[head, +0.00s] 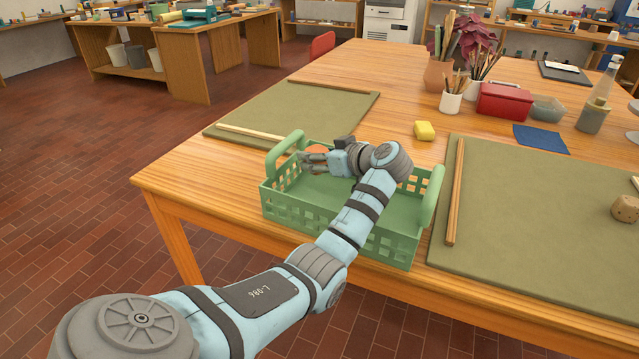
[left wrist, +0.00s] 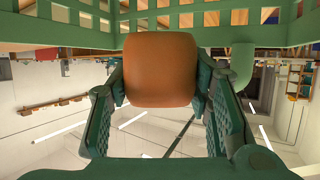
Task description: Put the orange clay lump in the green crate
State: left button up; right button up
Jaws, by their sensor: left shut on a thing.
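The green crate (head: 433,196) stands on the wooden table near its front edge, with a raised handle at each end. My left gripper (head: 308,159) reaches over the crate to its left end and is shut on the orange clay lump (head: 289,151). In the head view the lump shows only as a small orange patch by the fingertips and the left handle. In the left wrist view the lump (left wrist: 160,70) sits between the two fingers, with the crate's lattice wall (left wrist: 60,32) close behind it. I cannot tell whether the lump touches the crate. My right gripper is out of view.
A green mat with wooden sticks (head: 340,100) lies behind the crate, and another mat (head: 530,220) lies at right with a cork-like piece (head: 625,208). A yellow block (head: 424,131), red box (head: 505,102) and brush pots (head: 450,102) stand farther back.

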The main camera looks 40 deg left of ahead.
pick_arm(q)
notch_tip(320, 180, down, 5)
jog(key=shift+f+b, duration=0.15)
jog(key=shift+b, duration=0.55)
jog(key=shift+f, duration=0.3)
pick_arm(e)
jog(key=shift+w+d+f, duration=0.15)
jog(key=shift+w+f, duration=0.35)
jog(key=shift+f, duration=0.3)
pick_arm(q)
jog(key=shift+f+b, duration=0.45)
jog(key=shift+f, duration=0.05)
jog(key=shift+s, duration=0.1)
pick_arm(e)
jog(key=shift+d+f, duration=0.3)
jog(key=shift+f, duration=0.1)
pick_arm(q)
jog(key=o, duration=1.6)
jog(key=shift+d, duration=0.1)
jog(key=shift+c, duration=0.2)
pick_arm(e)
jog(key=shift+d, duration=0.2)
pick_arm(q)
jog(key=shift+r, duration=0.1)
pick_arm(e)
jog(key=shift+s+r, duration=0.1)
